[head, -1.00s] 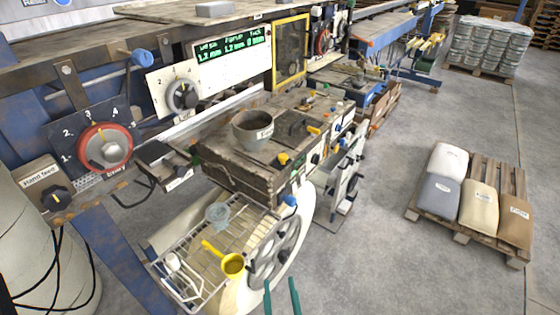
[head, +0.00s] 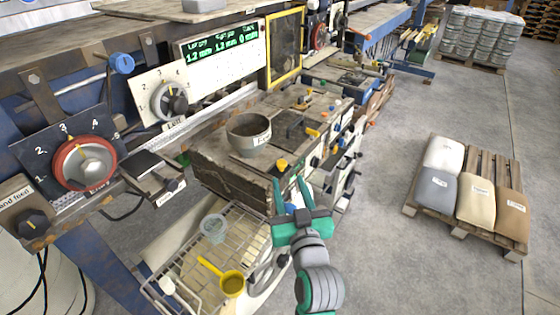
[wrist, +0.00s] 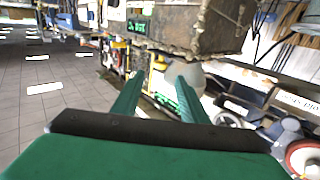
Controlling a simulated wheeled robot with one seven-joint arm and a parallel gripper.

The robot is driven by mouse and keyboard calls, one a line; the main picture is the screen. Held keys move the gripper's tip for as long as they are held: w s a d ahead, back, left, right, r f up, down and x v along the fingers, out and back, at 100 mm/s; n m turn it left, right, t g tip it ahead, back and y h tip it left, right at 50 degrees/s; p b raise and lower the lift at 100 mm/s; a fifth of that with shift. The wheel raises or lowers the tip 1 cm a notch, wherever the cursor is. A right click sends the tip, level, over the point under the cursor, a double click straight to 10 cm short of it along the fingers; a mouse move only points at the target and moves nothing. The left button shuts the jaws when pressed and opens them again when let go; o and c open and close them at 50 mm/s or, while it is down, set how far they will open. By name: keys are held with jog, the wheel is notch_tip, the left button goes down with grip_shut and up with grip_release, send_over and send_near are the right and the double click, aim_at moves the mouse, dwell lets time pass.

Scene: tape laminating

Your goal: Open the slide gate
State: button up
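My gripper (head: 290,184) is green with two long fingers, held apart with nothing gripped. In the head view it is in front of the near right corner of the wooden box-like unit (head: 232,180). A blue knob (head: 291,209) on that corner shows partly between the fingers; I cannot tell whether they touch it. In the wrist view the open fingers (wrist: 160,78) point toward the unit's underside. No part is clearly marked as the slide gate, so I cannot tell its position.
A grey bowl (head: 249,134) stands on the unit. A control panel with a red dial (head: 86,163) is at left. Open floor lies toward the sack pallet (head: 411,208).

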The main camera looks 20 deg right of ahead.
aim_at(283, 166)
jog(key=w, duration=0.5)
jog(key=w+d, duration=0.1)
jog(key=w, duration=0.1)
jog(key=shift+w, duration=0.25)
jog(key=shift+w+d, duration=0.1)
jog(key=shift+w, duration=0.9)
jog(key=shift+c, duration=0.4)
grip_shut()
